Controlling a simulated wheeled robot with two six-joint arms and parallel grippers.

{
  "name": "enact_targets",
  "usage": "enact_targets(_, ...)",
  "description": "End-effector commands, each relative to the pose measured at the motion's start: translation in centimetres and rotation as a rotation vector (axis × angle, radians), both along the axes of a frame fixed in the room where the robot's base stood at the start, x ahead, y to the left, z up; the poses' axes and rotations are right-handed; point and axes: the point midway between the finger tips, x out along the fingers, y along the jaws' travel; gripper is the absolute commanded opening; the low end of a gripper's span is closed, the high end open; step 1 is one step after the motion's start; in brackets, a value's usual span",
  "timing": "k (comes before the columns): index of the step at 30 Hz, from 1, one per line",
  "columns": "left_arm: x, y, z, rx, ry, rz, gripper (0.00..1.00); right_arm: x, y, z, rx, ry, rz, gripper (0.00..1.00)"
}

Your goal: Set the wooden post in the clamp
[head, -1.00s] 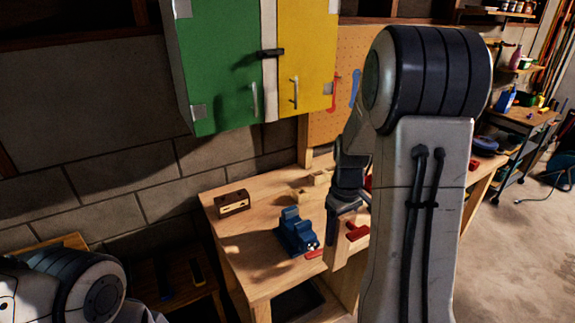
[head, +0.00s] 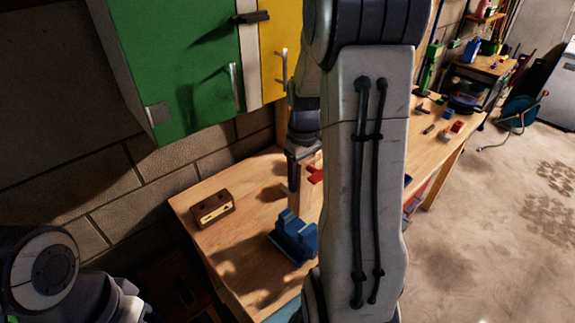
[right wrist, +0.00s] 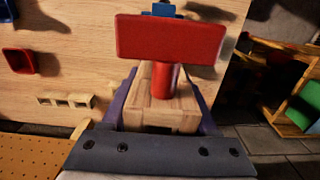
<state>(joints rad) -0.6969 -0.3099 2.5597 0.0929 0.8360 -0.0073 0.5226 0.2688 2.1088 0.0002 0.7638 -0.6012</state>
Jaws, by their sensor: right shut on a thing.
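The blue clamp (head: 294,240) sits on the workbench near its front left part. A bit of blue, likely the clamp, shows at the top of the right wrist view (right wrist: 163,9). My right gripper (head: 299,178) is shut on the pale wooden post (head: 302,203), which hangs upright just behind the clamp in the head view. I cannot tell whether they touch. In the right wrist view the post (right wrist: 158,112) lies between both fingers, and a red T-shaped handle (right wrist: 170,40) appears to stick out from it. My left gripper is not in view.
A brown wooden block (head: 212,207) stands on the workbench (head: 235,240) left of the clamp. The green cabinet (head: 175,65) hangs above. In the right wrist view a red box (right wrist: 19,61) and a small block with holes (right wrist: 65,100) lie at left.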

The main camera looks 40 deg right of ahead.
Motion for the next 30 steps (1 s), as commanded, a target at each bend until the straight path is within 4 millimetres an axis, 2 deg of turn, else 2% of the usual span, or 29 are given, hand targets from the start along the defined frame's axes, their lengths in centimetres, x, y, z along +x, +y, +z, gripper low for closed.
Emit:
enact_targets(15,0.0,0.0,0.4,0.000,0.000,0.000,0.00,-0.2,0.1,0.2,0.000,-0.001,0.002,0.00)
enact_targets(30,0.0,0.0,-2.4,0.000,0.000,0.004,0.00,-0.3,0.0,-3.6,0.000,-0.001,-0.001,0.00)
